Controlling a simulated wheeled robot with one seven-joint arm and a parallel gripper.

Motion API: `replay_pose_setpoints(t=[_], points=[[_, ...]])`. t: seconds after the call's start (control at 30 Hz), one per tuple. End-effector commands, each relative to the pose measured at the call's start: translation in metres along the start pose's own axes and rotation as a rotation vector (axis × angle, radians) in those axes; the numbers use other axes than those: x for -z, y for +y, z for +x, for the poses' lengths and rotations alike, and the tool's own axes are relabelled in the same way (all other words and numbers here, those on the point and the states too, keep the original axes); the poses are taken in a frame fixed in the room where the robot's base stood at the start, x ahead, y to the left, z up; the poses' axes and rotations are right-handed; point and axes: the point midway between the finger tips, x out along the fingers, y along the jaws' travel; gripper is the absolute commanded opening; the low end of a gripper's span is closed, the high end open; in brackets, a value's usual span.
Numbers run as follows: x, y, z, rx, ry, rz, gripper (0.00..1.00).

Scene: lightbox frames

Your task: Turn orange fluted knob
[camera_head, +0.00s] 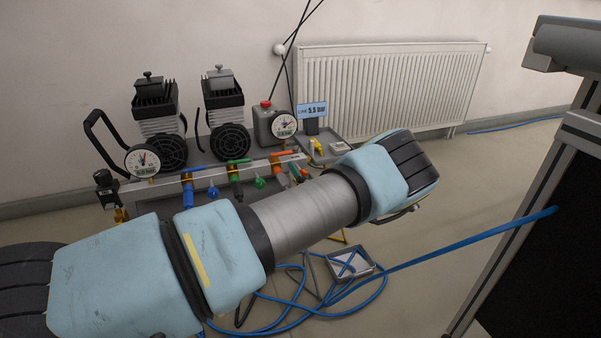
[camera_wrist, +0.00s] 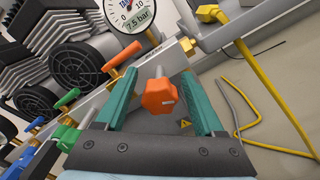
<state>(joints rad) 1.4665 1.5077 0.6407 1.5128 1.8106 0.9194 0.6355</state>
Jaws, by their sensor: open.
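The orange fluted knob (camera_wrist: 160,96) shows in the wrist view, in the middle, on a short metal stem from the grey manifold bar (camera_wrist: 181,50). My gripper (camera_wrist: 158,92) is open, with one green finger on each side of the knob. A gap shows between the knob and each finger, so I see no contact.
A gauge (camera_wrist: 127,13) reading 7.5 bar sits above the knob. An orange lever (camera_wrist: 119,55), blue and green fittings lie to the left. A yellow pipe (camera_wrist: 262,75) runs at the right. In the head view two compressors (camera_head: 158,118) stand behind, and blue hose (camera_head: 375,285) lies on the floor.

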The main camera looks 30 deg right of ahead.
Motion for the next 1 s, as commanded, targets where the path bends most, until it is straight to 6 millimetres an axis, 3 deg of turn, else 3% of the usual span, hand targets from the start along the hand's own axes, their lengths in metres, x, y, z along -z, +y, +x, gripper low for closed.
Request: replay_pose_setpoints(t=[0.27, 0.7, 1.0], points=[[-0.002, 0.000, -0.016, 0.002, 0.000, 0.000, 0.70], [-0.002, 0.000, -0.095, 0.001, -0.001, 0.000, 0.70], [0.000, 0.000, -0.109, 0.000, 0.000, 0.000, 0.70]])
